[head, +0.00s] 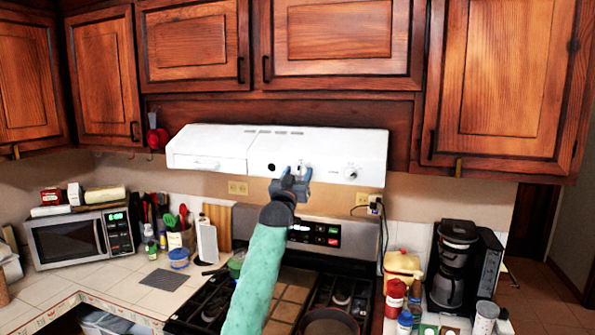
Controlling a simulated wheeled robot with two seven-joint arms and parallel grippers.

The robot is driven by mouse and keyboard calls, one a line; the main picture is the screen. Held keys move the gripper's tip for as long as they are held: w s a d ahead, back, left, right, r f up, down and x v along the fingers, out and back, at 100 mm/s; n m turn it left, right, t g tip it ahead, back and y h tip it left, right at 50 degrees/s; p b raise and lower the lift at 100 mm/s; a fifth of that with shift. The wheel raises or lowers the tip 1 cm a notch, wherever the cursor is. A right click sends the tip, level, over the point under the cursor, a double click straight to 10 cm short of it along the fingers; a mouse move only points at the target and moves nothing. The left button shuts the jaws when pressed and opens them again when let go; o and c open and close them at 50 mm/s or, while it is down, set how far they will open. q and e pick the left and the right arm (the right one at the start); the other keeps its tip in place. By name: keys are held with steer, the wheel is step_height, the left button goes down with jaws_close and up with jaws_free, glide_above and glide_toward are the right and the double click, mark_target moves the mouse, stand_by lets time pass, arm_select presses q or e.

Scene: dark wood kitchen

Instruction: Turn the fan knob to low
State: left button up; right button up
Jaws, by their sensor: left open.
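The white range hood (220,140) hangs under the wood cabinets. A round white knob (351,173) sits on the right part of its front face. A small dark round spot (271,168) shows further left on the same face. My left gripper (296,174) is raised in front of the lower middle of the hood, between the dark spot and the white knob. It is open and hides part of the hood face behind it. I cannot tell whether it touches the hood. The knob's markings are too small to read. My right gripper is out of view.
The stove (275,300) lies below, with a pan (328,325) at front right. A microwave (80,238) and utensils stand on the left counter. A coffee maker (458,268) and several bottles stand on the right. Cabinets close off the space above the hood.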

arm_select(q)
steer(key=c, duration=1)
steer(key=shift+o, duration=0.2)
